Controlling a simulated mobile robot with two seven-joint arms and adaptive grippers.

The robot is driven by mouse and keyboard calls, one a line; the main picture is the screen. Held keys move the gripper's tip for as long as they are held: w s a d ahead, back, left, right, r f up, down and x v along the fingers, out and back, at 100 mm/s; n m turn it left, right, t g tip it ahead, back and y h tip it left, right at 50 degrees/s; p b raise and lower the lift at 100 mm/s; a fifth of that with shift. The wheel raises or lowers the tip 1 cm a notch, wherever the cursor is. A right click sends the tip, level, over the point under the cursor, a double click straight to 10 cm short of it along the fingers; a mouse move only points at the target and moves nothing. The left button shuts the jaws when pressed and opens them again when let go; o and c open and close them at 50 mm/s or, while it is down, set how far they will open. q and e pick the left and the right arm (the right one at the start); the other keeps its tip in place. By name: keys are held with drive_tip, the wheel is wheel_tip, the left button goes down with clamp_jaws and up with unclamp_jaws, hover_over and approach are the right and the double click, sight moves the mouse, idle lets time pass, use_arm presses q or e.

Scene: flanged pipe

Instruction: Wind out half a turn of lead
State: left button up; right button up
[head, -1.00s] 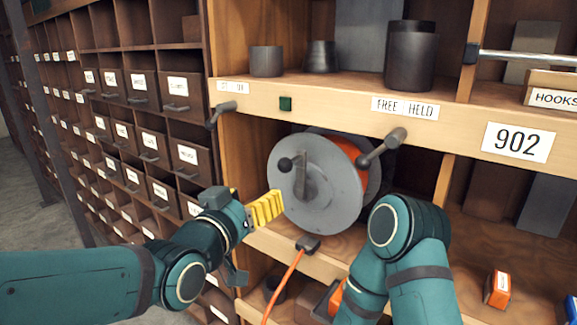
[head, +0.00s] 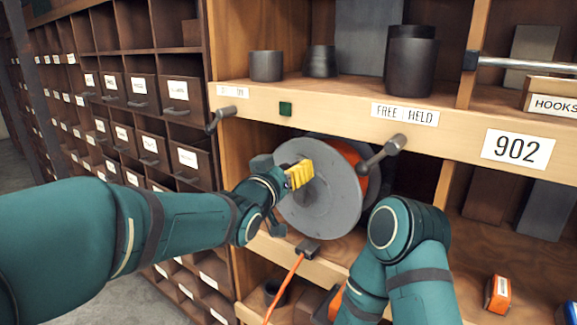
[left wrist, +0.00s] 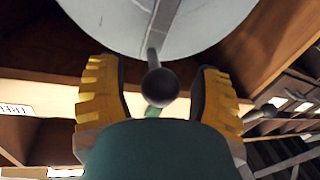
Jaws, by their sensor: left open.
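The grey cable reel (head: 322,208) sits in the shelf bay with orange lead (head: 374,180) wound behind its front disc. The lead's free part (head: 284,284) hangs from a dark piece (head: 308,248) at the shelf edge. My left gripper (head: 300,174) is in front of the reel and hides its crank in the head view. In the left wrist view the crank's dark round knob (left wrist: 160,87) lies between the open yellow fingers (left wrist: 160,100), with gaps on both sides. My right arm shows at the lower right; its gripper is out of view.
A lever (head: 382,153) sticks out under the FREE / HELD label (head: 405,114), right of the reel. Another lever (head: 220,119) is at the upper left. Dark pots (head: 410,60) stand on the shelf above. An orange box (head: 497,293) is at lower right.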

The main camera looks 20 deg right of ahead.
use_arm(q)
drive_tip(key=shift+w+d, duration=0.35)
drive_tip(key=shift+w, duration=0.05)
clamp_jaws()
